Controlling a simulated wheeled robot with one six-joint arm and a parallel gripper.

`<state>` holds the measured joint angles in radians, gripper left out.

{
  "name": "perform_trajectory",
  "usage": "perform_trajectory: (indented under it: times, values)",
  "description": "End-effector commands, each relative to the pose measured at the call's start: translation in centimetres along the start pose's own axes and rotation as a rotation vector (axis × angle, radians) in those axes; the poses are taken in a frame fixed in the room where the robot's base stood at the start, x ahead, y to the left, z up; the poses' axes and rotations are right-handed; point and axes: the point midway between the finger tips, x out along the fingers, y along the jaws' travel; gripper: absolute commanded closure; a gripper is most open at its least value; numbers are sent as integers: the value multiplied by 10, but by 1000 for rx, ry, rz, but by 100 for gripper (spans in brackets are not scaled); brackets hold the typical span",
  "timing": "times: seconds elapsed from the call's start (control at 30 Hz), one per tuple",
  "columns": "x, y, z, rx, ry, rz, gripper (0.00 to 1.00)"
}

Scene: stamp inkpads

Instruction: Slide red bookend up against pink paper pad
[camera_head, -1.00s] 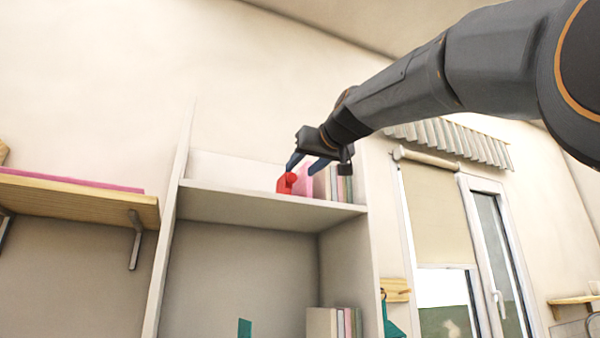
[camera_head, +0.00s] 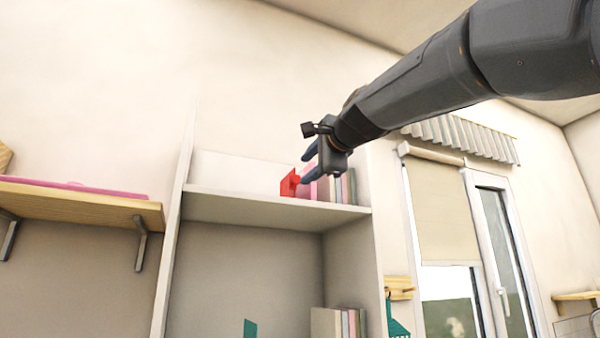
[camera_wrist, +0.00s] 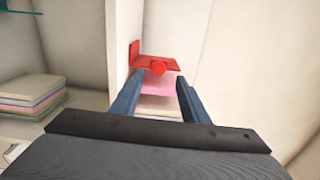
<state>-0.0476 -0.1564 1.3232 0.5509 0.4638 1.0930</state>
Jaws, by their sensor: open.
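The red bookend (camera_head: 288,183) stands on the top shelf of the cabinet, at the left end of a row of pads. In the wrist view the red bookend (camera_wrist: 150,62) shows ahead of my fingers, with a round red knob on it. The pink paper pad (camera_head: 307,182) is just right of the bookend; the wrist view shows its pink face (camera_wrist: 158,86) close to it. Whether the two touch I cannot tell. My gripper (camera_head: 309,163) is open above the pads, its fingers (camera_wrist: 155,98) either side of the pink pad in the wrist view, holding nothing visible.
More pads (camera_head: 343,188) stand right of the pink one, near the cabinet's side wall. The top shelf (camera_head: 235,204) is bare left of the bookend. A lower shelf holds other pads (camera_head: 338,322) and a teal piece (camera_head: 250,328). A wooden shelf (camera_head: 75,205) is at far left.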

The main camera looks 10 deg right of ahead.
Motion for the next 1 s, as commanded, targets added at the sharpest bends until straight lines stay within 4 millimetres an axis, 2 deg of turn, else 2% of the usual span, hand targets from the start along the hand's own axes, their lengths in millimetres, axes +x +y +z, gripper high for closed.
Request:
perform_trajectory:
  times: [0.4,0.53,0.63,0.8,1.0]
  values:
    - [-12,0,-1,1044,4,-1,59]
    - [-15,1,-1,1306,6,-3,59]
    - [-16,1,-2,1443,6,-5,59]
    - [-14,3,-2,1544,7,-5,59]
    - [8,3,-2,1550,8,-2,59]
